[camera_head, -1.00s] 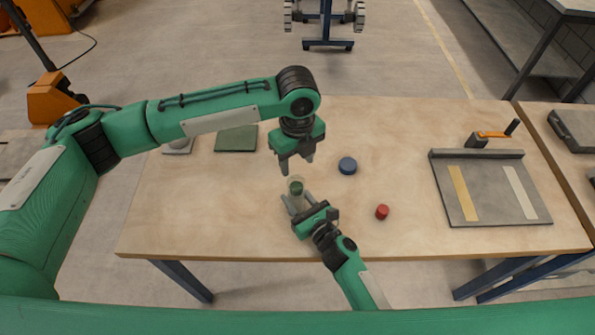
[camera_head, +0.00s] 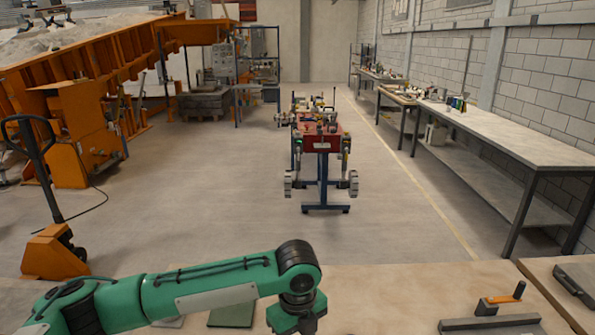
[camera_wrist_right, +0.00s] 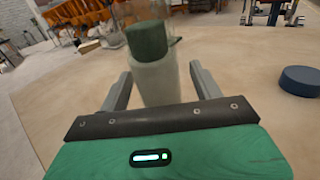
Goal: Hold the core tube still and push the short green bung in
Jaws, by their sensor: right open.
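In the right wrist view the core tube (camera_wrist_right: 158,80) is a pale, cloudy cylinder that looks upright on the wooden table. The short dark green bung (camera_wrist_right: 147,40) is at its upper end; how deep it sits I cannot tell. My right gripper (camera_wrist_right: 162,70) is open, with one finger on each side of the tube and a gap showing beside it. In the head view my left gripper (camera_head: 297,322) is at the bottom edge with its fingertips cut off. The tube, bung and right gripper are outside the head view.
A round blue object (camera_wrist_right: 300,81) lies on the table right of the tube in the wrist view. Open floor lies beyond.

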